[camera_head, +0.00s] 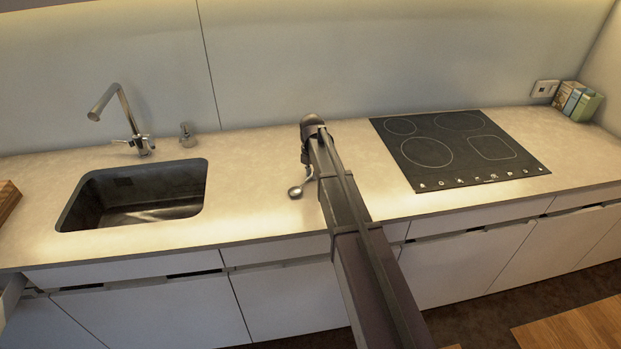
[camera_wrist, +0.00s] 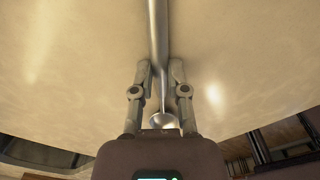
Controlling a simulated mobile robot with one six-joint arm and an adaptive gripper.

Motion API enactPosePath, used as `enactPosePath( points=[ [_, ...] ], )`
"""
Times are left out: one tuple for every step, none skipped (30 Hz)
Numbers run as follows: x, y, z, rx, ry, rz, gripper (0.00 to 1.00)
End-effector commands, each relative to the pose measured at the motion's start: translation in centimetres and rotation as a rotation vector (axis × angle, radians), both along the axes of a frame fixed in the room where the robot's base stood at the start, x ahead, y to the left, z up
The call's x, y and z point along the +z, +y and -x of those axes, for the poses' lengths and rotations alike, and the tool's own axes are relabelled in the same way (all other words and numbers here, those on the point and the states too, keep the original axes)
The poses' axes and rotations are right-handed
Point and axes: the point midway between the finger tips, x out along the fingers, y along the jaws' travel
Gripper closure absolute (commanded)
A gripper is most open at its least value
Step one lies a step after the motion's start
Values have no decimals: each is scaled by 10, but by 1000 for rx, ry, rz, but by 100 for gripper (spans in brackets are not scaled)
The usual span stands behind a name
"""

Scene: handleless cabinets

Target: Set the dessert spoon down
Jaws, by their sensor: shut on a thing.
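The dessert spoon is silver metal. In the head view its bowl (camera_head: 296,191) shows just left of my arm, over the pale countertop (camera_head: 255,190) between sink and hob. In the wrist view the long handle (camera_wrist: 158,30) runs from the top edge down between the fingers, and the rounded bowl end shows nearer the wrist. My gripper (camera_wrist: 160,72) is shut on the spoon's handle. In the head view the fingers are mostly hidden behind my arm. I cannot tell whether the spoon touches the counter.
A dark sink (camera_head: 140,195) with a tall tap (camera_head: 128,120) lies to the left, and a black hob (camera_head: 455,148) to the right. Small boxes (camera_head: 578,102) stand at the far right. The counter between sink and hob is otherwise clear. The back wall (camera_head: 300,60) rises behind.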

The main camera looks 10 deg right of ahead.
Motion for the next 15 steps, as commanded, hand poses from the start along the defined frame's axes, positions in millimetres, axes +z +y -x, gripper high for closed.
enactPosePath(
  points=[
    [0, 0, 0, 0, 0, 0, 100],
    [0, 0, 0, 0, 0, 0, 100],
    [0, 0, 0, 0, 0, 0, 100],
    [0, 0, 0, 0, 0, 0, 100],
    [0, 0, 0, 0, 0, 0, 100],
    [0, 0, 0, 0, 0, 0, 100],
    [0, 0, 0, 0, 0, 0, 100],
    [0, 0, 0, 0, 0, 0, 100],
    [1, 0, 0, 0, 0, 0, 100],
    [1, 0, 0, 0, 0, 0, 100],
    [2, 0, 0, 0, 0, 0, 100],
    [3, 0, 0, 0, 0, 0, 100],
    [4, 0, 0, 0, 0, 0, 100],
    [5, 0, 0, 0, 0, 0, 100],
    [6, 0, 0, 0, 0, 0, 100]
  ],
)
